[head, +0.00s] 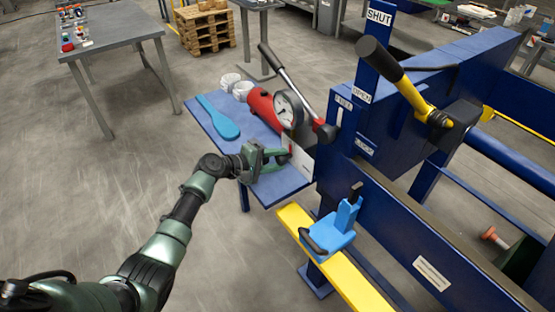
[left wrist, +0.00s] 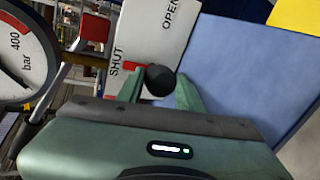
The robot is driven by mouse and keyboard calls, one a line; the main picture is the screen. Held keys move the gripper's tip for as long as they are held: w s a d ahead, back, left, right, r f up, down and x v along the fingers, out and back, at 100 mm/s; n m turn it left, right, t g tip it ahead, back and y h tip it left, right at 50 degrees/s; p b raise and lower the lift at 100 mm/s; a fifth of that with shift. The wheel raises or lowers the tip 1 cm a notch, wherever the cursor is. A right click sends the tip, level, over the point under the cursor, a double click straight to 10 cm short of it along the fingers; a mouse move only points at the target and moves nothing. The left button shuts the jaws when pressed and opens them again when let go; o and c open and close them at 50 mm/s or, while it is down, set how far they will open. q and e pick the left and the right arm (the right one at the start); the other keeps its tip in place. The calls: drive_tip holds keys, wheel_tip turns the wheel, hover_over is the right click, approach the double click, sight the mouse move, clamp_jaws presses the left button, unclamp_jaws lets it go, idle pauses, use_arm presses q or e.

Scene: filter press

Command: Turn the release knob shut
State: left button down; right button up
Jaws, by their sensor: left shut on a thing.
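The release knob (left wrist: 160,78) is a round black knob, seen in the left wrist view between the two green fingers of my left gripper (left wrist: 160,88). The fingers are shut on its sides. Behind it stands a white plate (left wrist: 150,35) lettered SHUT and OPEN, with a red mark beside SHUT. The plate also shows in the head view (head: 300,160), at the right edge of the blue bench. In the head view my left gripper (head: 284,156) reaches the plate, and the knob is mostly hidden by it. I cannot tell the knob's exact angle. My right gripper is not in view.
A pressure gauge (head: 288,109) and red pump (head: 264,106) with a long handle (head: 285,72) stand just behind the gripper. A blue paddle-shaped tool (head: 218,118) lies on the bench (head: 275,187). The blue press frame (head: 345,150) rises to the right.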

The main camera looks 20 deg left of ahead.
use_arm(q)
drive_tip(key=shift+r, duration=0.15)
drive_tip(key=c, duration=1)
unclamp_jaws()
drive_tip(key=shift+o, duration=0.2)
